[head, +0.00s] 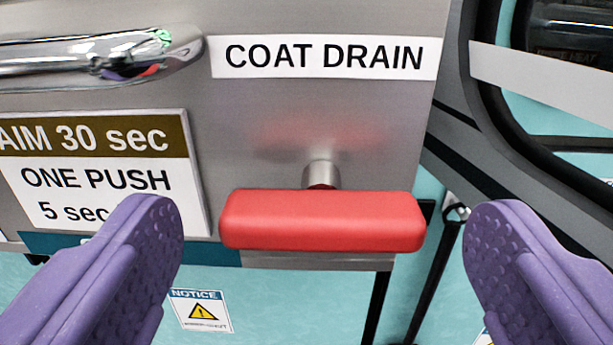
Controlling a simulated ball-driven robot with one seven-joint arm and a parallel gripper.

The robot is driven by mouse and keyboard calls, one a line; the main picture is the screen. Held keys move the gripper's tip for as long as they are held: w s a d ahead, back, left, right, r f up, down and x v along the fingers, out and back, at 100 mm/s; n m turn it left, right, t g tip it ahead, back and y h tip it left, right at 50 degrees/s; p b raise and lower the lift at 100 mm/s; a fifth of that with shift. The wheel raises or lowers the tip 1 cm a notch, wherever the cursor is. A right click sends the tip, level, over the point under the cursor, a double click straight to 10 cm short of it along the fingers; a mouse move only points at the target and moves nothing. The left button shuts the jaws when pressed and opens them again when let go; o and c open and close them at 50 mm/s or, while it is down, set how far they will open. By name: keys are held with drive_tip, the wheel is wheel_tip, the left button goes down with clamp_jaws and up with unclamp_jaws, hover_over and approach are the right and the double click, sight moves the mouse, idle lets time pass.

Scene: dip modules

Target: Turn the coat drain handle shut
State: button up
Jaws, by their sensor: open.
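The coat drain handle (322,220) is a red bar with rounded ends, lying horizontally in the picture. It sits on a short metal stem (321,174) that comes out of the grey metal panel. A white label reading COAT DRAIN (325,56) is above it. My gripper (325,235) is open, with one purple textured finger to the left of the handle and the other to the right. Both fingers are apart from the handle, with a gap visible at each end. Nothing is held.
A shiny chrome handle (100,55) is at the upper left. A sign reading AIM 30 sec (90,140) is below it. A dark-framed window structure (500,110) stands at the right. Below the panel is a teal surface with a notice sticker (201,311) and dark legs.

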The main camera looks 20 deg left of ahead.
drive_tip(key=shift+x, duration=0.9)
drive_tip(key=c, duration=1)
drive_tip(key=shift+c, duration=0.2)
